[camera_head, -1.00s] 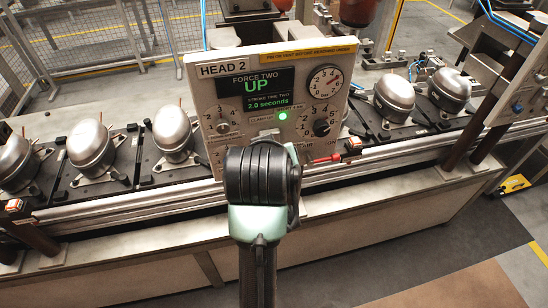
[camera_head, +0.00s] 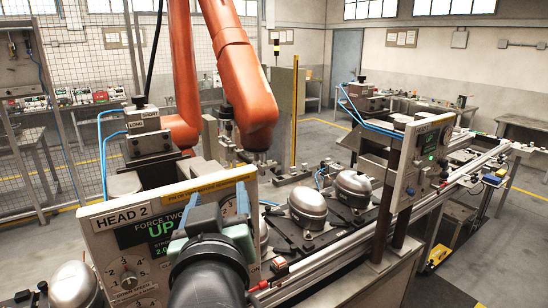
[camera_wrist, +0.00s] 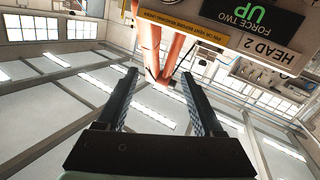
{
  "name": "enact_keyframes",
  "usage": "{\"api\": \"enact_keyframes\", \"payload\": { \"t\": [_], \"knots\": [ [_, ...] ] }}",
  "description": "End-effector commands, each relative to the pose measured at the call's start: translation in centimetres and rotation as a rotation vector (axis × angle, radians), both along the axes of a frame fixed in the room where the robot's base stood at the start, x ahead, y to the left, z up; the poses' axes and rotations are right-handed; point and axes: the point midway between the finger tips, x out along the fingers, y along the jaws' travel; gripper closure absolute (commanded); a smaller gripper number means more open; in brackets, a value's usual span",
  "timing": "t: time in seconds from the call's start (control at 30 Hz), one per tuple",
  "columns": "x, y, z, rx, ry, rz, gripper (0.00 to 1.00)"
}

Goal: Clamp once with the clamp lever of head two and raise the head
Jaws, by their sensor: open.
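The head two panel (camera_head: 112,240) stands at the lower left of the head view. Its sign reads HEAD 2, and its green display (camera_head: 160,232) reads FORCE TWO and UP. A red-tipped lever (camera_head: 262,285), probably the clamp lever, shows at the panel's lower right edge; its base is hidden. My gripper (camera_head: 216,205) is in front of the panel's right part, fingers pointing up, and covers much of its face. In the wrist view my gripper (camera_wrist: 158,78) is open with nothing between the fingers. The panel (camera_wrist: 262,38) shows there at the upper right, upside down.
An orange robot arm (camera_head: 240,75) reaches down behind the panel. Silver compressors (camera_head: 307,203) sit on the line to the right. A second control panel (camera_head: 425,150) stands further along it. Open floor (camera_head: 500,240) lies at the far right.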

Motion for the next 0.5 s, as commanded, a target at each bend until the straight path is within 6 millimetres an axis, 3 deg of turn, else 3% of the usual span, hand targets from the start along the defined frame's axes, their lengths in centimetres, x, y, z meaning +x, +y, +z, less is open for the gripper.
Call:
{"api": "enact_keyframes", "payload": {
  "t": [0.1, 0.2, 0.33, 0.5],
  "knots": [
    [-2.9, -3.3, 7.7, 0.107, -0.301, -0.047, 0.31],
    [-6.4, -5.5, 13.0, 0.173, -0.521, -0.066, 0.31],
    [-10.7, -7.3, 17.4, 0.227, -0.727, -0.074, 0.31],
    [-13.6, -8.3, 19.7, 0.253, -0.849, -0.072, 0.31]
  ]
}}
